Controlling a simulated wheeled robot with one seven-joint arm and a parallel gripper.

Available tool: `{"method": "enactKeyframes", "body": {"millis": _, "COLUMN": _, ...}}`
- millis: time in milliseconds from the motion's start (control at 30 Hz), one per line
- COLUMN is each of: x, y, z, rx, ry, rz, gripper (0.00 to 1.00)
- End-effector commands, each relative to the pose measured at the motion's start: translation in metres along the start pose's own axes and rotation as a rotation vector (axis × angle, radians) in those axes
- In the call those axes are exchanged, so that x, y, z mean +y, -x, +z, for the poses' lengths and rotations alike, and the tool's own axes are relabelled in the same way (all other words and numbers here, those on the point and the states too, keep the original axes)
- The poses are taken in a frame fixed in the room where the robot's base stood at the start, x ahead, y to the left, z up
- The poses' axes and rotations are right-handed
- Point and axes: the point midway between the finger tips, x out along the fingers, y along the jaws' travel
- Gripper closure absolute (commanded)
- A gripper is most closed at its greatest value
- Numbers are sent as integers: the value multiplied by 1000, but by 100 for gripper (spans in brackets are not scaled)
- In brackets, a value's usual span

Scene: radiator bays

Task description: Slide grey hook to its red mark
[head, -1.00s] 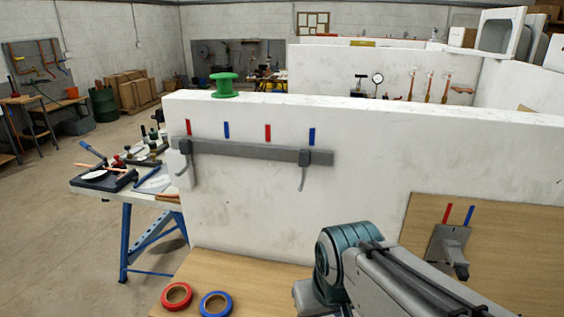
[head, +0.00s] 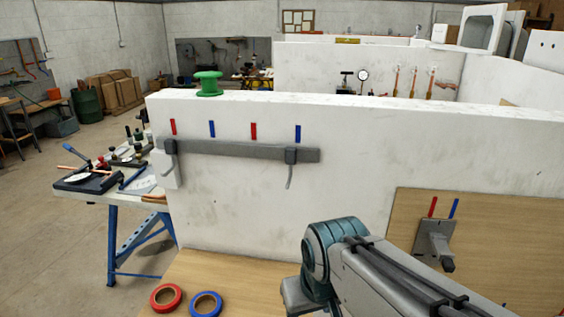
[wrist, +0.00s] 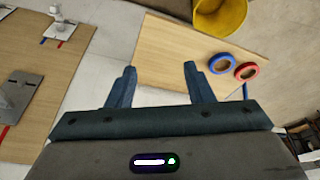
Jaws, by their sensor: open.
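A grey rail (head: 225,149) is fixed along the white wall in the head view. A grey hook (head: 169,148) hangs at its left end, just below a red mark (head: 173,127). A second grey hook (head: 290,157) hangs near its right end, below a blue mark (head: 297,133). Another red mark (head: 253,131) and another blue mark (head: 211,129) sit between the hooks, above the rail. My gripper (wrist: 158,75) is open and empty in the wrist view, pointing down over a floor area and wooden boards. Its fingers do not show in the head view.
A red tape roll (head: 166,298) and a blue tape roll (head: 206,304) lie on a wooden board. A green spool (head: 208,84) stands on the wall top. A grey fixture (head: 436,240) sits on the right panel. The wrist view shows a yellow bucket (wrist: 222,18).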

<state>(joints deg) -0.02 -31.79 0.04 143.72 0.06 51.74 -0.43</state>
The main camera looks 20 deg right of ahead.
Motion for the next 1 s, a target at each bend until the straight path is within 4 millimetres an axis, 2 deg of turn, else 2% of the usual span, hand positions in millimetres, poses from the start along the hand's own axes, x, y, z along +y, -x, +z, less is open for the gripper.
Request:
{"method": "enactKeyframes", "body": {"millis": 233, "x": 1, "y": 0, "z": 0, "rx": 0, "ry": 6, "rz": 4, "gripper": 53}}
{"method": "enactKeyframes", "body": {"millis": 367, "x": 10, "y": -4, "z": -3, "rx": -4, "ry": 100, "rz": 63, "gripper": 53}}
{"method": "enactKeyframes", "body": {"millis": 567, "x": 45, "y": -9, "z": -23, "rx": -28, "ry": 489, "rz": 303, "gripper": 53}}
{"method": "enactKeyframes", "body": {"millis": 700, "x": 68, "y": -3, "z": -50, "rx": -61, "ry": 807, "rz": 500, "gripper": 53}}
{"method": "enactKeyframes", "body": {"millis": 867, "x": 81, "y": 9, "z": -88, "rx": -116, "ry": 1165, "rz": 731, "gripper": 53}}
{"method": "enactKeyframes", "body": {"millis": 1000, "x": 80, "y": 23, "z": -126, "rx": -181, "ry": 1467, "rz": 940, "gripper": 53}}
